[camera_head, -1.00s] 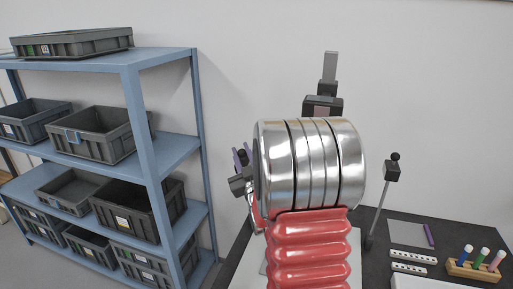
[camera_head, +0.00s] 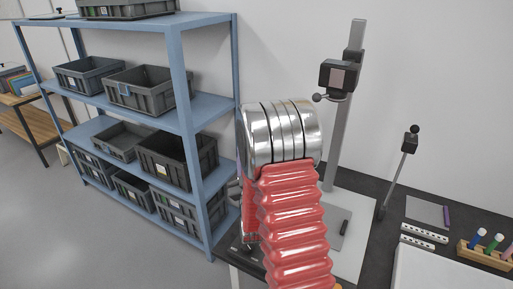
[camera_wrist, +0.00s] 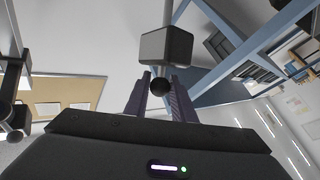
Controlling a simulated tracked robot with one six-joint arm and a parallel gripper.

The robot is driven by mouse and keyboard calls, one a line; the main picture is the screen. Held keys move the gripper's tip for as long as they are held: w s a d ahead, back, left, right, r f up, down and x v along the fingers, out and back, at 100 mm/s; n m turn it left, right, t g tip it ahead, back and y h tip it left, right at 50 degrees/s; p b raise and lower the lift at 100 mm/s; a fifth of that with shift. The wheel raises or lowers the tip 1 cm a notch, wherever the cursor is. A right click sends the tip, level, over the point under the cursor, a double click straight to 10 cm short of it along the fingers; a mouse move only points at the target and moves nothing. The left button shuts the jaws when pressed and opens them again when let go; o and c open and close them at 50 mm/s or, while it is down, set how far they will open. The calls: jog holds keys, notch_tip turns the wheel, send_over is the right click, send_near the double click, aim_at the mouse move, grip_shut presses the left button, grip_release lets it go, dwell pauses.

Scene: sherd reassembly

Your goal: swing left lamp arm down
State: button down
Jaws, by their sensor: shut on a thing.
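In the wrist view, the left lamp arm shows as a thin rod (camera_wrist: 167,14) with a grey box-shaped head (camera_wrist: 166,47) and a black ball knob (camera_wrist: 160,87). My gripper (camera_wrist: 160,80) has its two purple-grey fingers on either side of the knob, shut on it. In the head view, my own silver and red arm hides my gripper and most of the left lamp arm. The right lamp arm (camera_head: 396,180) stands tilted on the dark table, with a black head and knob on top.
A copy stand column (camera_head: 343,110) with a black camera mount (camera_head: 338,77) rises behind my arm. A blue shelf (camera_head: 195,125) with grey crates stands close on the left. Scale bars (camera_head: 424,237) and a pen rack (camera_head: 485,252) lie at the right.

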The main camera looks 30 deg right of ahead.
jog(key=shift+w+a+f, duration=0.1)
jog(key=shift+a+f, duration=0.25)
jog(key=shift+a, duration=0.1)
jog(key=c, duration=1.5)
grip_release()
jog(key=shift+d, duration=0.1)
jog(key=shift+r, duration=0.1)
jog(key=shift+s, duration=0.2)
